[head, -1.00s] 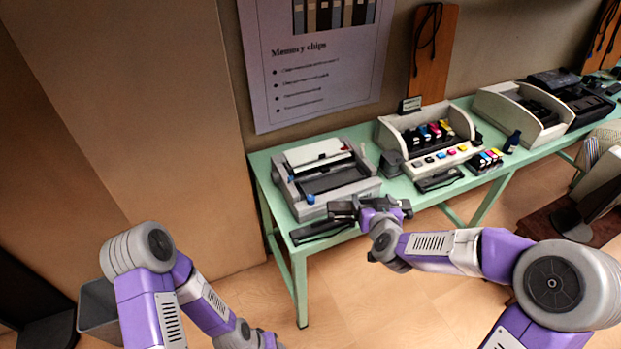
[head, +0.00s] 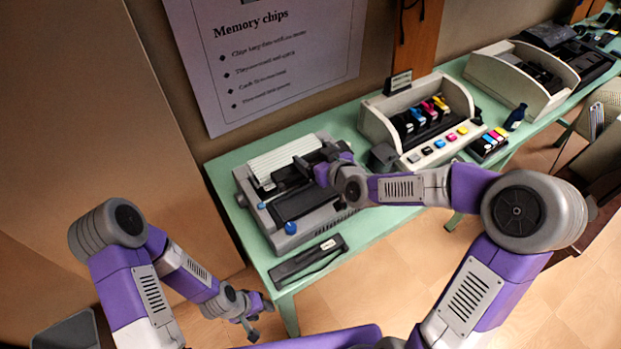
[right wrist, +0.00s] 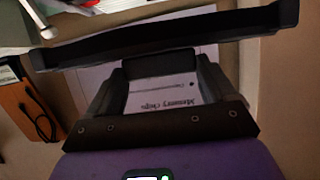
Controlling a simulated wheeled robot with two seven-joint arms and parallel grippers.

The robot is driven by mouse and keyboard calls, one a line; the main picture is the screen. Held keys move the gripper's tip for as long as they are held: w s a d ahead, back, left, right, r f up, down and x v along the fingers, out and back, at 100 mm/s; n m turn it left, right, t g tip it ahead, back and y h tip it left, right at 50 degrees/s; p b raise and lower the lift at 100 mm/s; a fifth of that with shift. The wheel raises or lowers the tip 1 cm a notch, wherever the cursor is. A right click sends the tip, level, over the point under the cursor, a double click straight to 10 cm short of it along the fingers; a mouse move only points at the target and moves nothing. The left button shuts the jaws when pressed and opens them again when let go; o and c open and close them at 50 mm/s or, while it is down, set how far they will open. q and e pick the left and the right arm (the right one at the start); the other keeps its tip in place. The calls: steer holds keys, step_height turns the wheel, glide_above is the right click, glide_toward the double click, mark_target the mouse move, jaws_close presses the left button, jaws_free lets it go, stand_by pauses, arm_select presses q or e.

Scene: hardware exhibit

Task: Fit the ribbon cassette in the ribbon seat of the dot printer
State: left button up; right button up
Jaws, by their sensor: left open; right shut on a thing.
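The dot printer (head: 340,208) is a grey box with a blue knob at the left end of the green table. Its lid and dark inner bay show, but my right gripper partly covers the bay. My right gripper (head: 316,165) is above the back of the printer, shut on a long black bar, the ribbon cassette (right wrist: 165,38). In the right wrist view the cassette lies crosswise between the fingers, slightly tilted. I cannot tell whether it touches the seat. My left gripper (head: 252,317) is open and empty, low in front of the table.
A similar long dark piece (head: 308,259) lies on the green table (head: 365,228) in front of the printer. An inkjet printer (head: 428,115) with coloured cartridges stands to the right, with a loose cartridge set (head: 489,144) beside it. A wall and poster are behind.

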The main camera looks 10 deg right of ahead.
steer(key=shift+s+f+b, duration=0.15)
steer(key=shift+f+b, duration=0.25)
steer(key=shift+f, duration=1.85)
steer(key=shift+s+f+b, duration=0.1)
steer(key=shift+f+b, duration=0.3)
steer(key=shift+f, duration=1.85)
steer(key=shift+f+b, duration=0.6)
steer(key=shift+b, duration=0.25)
steer(key=o, duration=0.9)
